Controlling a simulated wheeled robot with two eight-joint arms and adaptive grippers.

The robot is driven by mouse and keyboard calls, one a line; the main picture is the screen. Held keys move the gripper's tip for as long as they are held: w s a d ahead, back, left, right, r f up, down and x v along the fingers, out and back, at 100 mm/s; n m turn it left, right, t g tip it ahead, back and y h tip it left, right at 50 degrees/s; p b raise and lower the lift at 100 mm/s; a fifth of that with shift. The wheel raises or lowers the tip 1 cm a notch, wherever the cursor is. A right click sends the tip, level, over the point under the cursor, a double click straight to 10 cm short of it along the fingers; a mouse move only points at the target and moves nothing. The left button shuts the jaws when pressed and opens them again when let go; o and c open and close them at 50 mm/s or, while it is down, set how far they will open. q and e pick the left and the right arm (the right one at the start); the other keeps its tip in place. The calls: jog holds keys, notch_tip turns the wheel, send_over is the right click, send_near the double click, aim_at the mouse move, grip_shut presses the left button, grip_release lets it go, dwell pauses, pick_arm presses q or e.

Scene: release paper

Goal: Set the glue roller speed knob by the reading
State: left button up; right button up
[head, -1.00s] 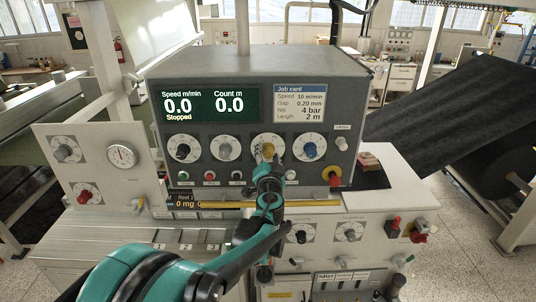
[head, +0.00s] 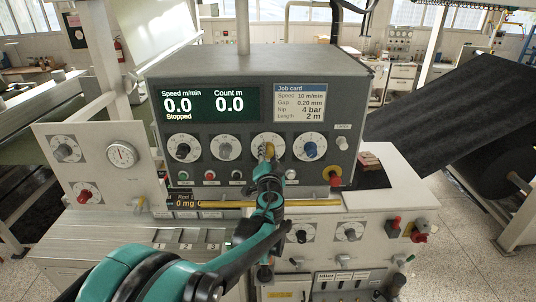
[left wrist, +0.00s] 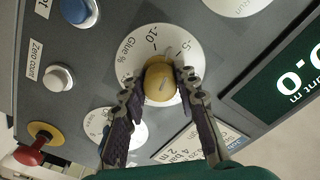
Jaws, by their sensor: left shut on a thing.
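The yellow glue knob (left wrist: 160,82) sits on a round white dial (left wrist: 185,42) marked "Glue %", with 5 and 10 legible in the left wrist view. In the head view, the dial (head: 258,139) is third from the left in the panel's row of dials. My left gripper (left wrist: 157,86) is shut on the yellow knob, one dark finger on each side. In the head view, my left gripper (head: 267,155) partly covers the knob. The display (head: 209,103) reads speed 0.0, count 0.0, "Stopped". The job card (head: 299,103) lists speed 10 m/min, gap 0.20 mm, nip 4 bar, length 2 m.
A black knob (head: 182,150), a grey knob (head: 226,150) and a blue knob (head: 309,150) flank the held one. Several buttons and a red-and-yellow stop button (head: 334,179) lie below. A yellow bar (head: 318,203) runs along the console front.

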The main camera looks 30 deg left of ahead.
pick_arm(q)
jog(key=shift+m, duration=0.4)
jog(key=shift+f+m+b, duration=0.1)
jog(key=shift+m+b, duration=0.5)
jog(key=shift+m, duration=0.4)
jog(key=m+b, duration=0.1)
jog(key=m, duration=0.3)
jog(key=shift+m, duration=0.3)
jog(key=m+b, duration=0.1)
jog(key=m, duration=0.2)
jog(key=shift+m, duration=0.3)
jog(key=shift+d+m+b, duration=0.1)
jog(key=shift+m+b, duration=0.35)
jog(key=shift+m, duration=1.45)
jog(key=o, duration=1.2)
jog(key=shift+c, duration=0.2)
